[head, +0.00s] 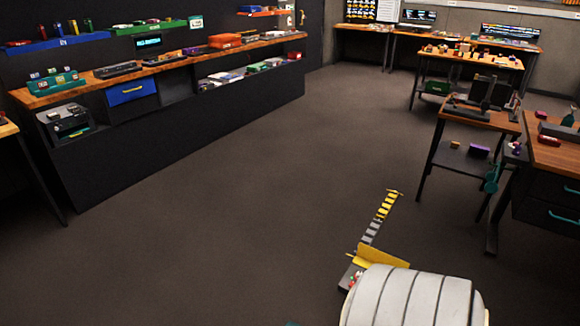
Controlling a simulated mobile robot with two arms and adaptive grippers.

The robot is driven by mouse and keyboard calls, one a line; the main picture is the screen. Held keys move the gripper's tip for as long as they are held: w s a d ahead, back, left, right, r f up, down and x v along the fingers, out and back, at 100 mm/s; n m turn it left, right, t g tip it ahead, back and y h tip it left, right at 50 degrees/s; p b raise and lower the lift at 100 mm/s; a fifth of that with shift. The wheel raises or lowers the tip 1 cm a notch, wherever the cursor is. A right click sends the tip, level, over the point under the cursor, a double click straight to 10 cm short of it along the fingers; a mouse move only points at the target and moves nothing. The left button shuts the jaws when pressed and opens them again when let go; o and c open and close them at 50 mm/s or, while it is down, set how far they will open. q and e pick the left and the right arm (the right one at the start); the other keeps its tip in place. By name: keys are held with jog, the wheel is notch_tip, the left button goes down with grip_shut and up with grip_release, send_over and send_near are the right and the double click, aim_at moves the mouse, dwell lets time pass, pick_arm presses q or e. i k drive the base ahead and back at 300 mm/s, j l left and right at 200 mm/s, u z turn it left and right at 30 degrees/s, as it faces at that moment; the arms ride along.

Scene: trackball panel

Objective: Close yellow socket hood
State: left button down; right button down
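A yellow flat piece (383,257), which may be the socket hood, shows at the bottom right of centre in the head view. It looks like a tilted plate, but I cannot tell whether it is open or shut. Its lower side is partly hidden. A small dark part with red and light bits (350,277) sits just left of it. A narrow strip with yellow and grey bars (379,219) runs up and away from it. No socket or trackball can be made out.
A long dark workbench with a wooden top (170,68) stands along the left wall. A small table (478,115) and a dark desk with drawers (555,150) stand at the right. The grey floor (240,190) between them is clear.

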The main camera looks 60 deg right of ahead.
aim_at(366, 256)
jog(key=k+l+u, duration=0.1)
jog(key=l+u, duration=0.25)
jog(key=k+l+u, duration=0.1)
jog(key=l+u, duration=0.25)
jog(key=k+l+u, duration=0.2)
jog(key=l+u, duration=0.15)
jog(key=k+l+u, duration=0.2)
jog(key=u, duration=0.2)
jog(key=l, duration=0.15)
